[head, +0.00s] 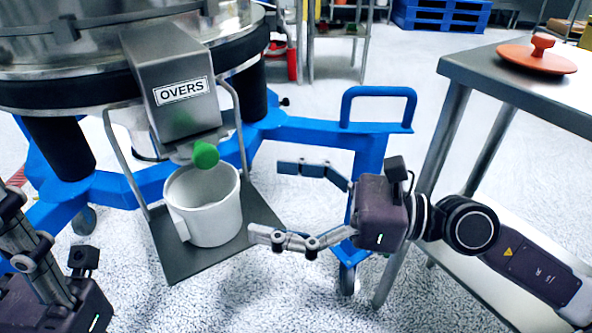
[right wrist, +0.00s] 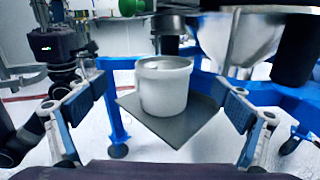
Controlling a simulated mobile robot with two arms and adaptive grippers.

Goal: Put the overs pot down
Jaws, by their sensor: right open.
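The overs pot (head: 212,215) is a white cylindrical pot standing upright on a dark square shelf (head: 185,262), under the steel spout marked OVERS (head: 165,85). It also shows in the right wrist view (right wrist: 165,92), between my spread fingers and beyond them. My right gripper (head: 266,201) is open and empty, to the right of the pot, its fingers pointing at it with a gap between. My left gripper (head: 45,270) is partly in view at the lower left, apart from the pot; its fingertips are not clear.
A green knob (head: 205,154) hangs from the spout just above the pot's rim. Wire side arms hold the shelf. The sifter's blue frame (head: 310,130) runs behind. A steel table (head: 480,68) with an orange lid (head: 537,56) stands at the right.

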